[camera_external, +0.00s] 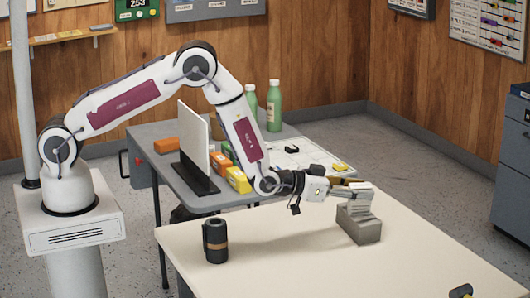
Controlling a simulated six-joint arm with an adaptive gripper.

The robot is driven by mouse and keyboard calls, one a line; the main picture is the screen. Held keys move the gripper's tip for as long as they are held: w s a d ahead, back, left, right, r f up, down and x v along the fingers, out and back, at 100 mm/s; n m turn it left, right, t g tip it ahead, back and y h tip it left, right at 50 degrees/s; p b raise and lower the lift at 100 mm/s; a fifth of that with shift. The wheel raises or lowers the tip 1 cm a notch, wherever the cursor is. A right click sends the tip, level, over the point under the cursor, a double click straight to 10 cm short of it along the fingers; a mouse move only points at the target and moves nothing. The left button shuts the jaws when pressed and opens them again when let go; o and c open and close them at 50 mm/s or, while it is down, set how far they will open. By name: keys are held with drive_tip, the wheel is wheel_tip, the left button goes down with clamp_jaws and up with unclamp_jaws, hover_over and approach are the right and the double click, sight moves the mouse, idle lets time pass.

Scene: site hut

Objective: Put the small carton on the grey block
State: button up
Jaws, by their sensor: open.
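The grey block (364,233) stands on the pale table, right of its middle. My gripper (360,195) reaches in from the left just above the block, with its fingers pointing right. A small pale grey piece (357,210) shows between the fingers and the block's top. It may be the small carton resting on the block, but I cannot tell it surely from the block's upper part. A brownish patch (343,182) shows at the fingers; I cannot tell what it is. My gripper is open, and its fingers partly hide what lies at the block's top.
A dark cylinder (215,240) stands at the pale table's left. A dark object (461,291) lies at the front right edge. The grey table (180,133) behind holds a white upright panel (195,138), coloured boxes (238,180) and green bottles (274,106). The pale table's middle is clear.

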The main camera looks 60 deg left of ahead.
drive_tip(key=shift+v, duration=2.55)
drive_tip(key=shift+r, duration=0.15)
drive_tip(key=s+a+r+g, duration=0.2)
drive_tip(key=s+a+r, duration=0.25)
drive_tip(key=r, duration=0.25)
drive_tip(key=s+a+r+n+g+y, duration=0.1)
drive_tip(key=s+a+r, duration=0.3)
drive_tip(key=s+r, duration=0.15)
drive_tip(key=s+a+r+g, duration=0.2)
drive_tip(key=s+a+r, duration=0.2)
drive_tip(key=r, duration=0.3)
drive_tip(key=s+a+r+g, duration=0.1)
drive_tip(key=s+a, duration=0.2)
drive_tip(key=s, duration=0.7)
drive_tip(key=s+a+r+n+g+y, duration=0.1)
drive_tip(key=s+a+g, duration=0.1)
drive_tip(key=s, duration=0.9)
drive_tip(key=s+a+r+g+y, duration=0.1)
drive_tip(key=s+a, duration=0.3)
drive_tip(key=s, duration=0.6)
drive_tip(key=shift+s+a+n+g, duration=0.3)
drive_tip(key=shift+s+a, duration=0.1)
